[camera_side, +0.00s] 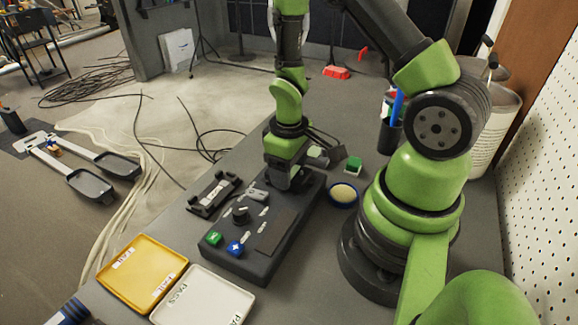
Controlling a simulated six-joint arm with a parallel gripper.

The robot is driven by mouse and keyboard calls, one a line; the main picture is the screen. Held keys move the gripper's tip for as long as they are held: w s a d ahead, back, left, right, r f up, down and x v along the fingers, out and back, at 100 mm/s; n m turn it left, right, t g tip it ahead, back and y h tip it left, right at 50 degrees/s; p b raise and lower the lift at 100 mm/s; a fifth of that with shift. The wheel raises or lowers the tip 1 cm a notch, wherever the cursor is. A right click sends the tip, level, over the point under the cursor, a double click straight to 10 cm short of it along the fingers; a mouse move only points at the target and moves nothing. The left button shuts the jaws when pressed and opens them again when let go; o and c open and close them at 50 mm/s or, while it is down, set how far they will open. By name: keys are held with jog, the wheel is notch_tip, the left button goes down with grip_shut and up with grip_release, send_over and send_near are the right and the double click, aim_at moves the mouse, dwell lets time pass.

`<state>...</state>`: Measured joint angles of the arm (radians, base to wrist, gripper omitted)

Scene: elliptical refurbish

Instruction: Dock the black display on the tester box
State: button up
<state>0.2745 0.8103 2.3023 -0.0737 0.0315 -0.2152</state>
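The dark tester box (246,262) lies on the grey table with a green button (214,238), a blue button (235,248), a black knob (240,215) and small white labels on top. A dark flat rectangle (277,231) shows on its right part; I cannot tell if it is a display or a recess. A black cradle-like piece with a pale label (214,194) lies to the left of the box, apart from it. My gripper (287,186) points down at the far end of the box; its fingers blend with dark parts there, so its opening and any held thing are unclear.
A yellow tray (112,277) and a white tray (240,301) sit at the front left. A green-topped block (354,163), a grey-green block (318,155), a round dish (343,205) and a pen cup (389,138) stand right of the gripper.

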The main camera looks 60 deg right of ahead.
jog(key=o, duration=0.4)
jog(key=shift+r, duration=0.1)
notch_tip(320, 180, up, 10)
dwell(0.4)
jog(key=s+a+r+m+t+y, duration=0.1)
jog(key=s+a+r+m+t, duration=0.1)
jog(key=r, duration=0.6)
jog(key=s+a+r+m+t+y, duration=0.1)
jog(key=s+a+r+m+t, duration=0.1)
jog(key=s+a+r+t, duration=0.3)
jog(key=shift+s+a+r, duration=0.6)
jog(key=shift+a+r, duration=0.5)
jog(key=shift+r, duration=0.75)
